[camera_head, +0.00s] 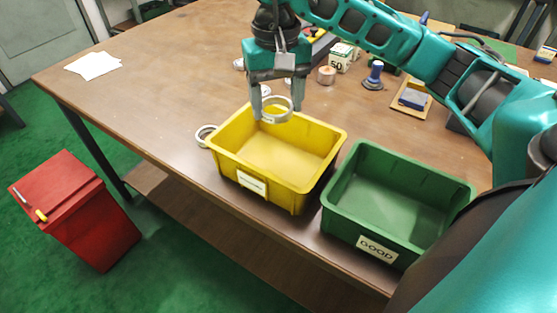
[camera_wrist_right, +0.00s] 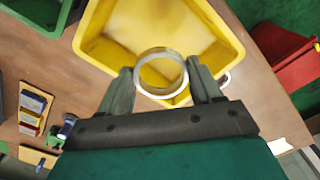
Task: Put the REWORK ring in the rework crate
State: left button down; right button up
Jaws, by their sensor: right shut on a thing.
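My right gripper (camera_head: 277,113) is shut on a pale metal ring (camera_head: 276,118), with a finger on either side. It holds the ring over the far left part of the yellow crate (camera_head: 275,158). In the right wrist view the ring (camera_wrist_right: 161,94) sits between the fingertips, with the yellow crate (camera_wrist_right: 130,22) beyond it. The yellow crate has a white label on its front, too small to read. I cannot read any marking on the held ring. Another ring (camera_head: 202,135) lies on the table by the crate's left side. My left gripper is not in view.
A green crate (camera_head: 345,195) labelled GOOD stands right of the yellow one, near the table's front edge. A tape roll (camera_head: 326,75), a small box (camera_head: 342,57) and a blue-handled tool (camera_head: 374,75) stand behind. A red bin (camera_head: 85,215) is on the floor.

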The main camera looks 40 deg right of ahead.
aim_at(278, 169)
notch_tip(278, 169, down, 14)
jog(key=shift+f+b, duration=0.25)
jog(key=shift+b, duration=0.2)
jog(key=shift+f, duration=0.1)
jog(key=shift+f+b, duration=0.2)
jog(key=shift+b, duration=0.1)
jog(key=o, duration=1.1)
jog(key=shift+r, duration=0.1)
notch_tip(278, 169, up, 12)
jog(key=shift+r+p, duration=0.2)
jog(key=shift+p, duration=0.45)
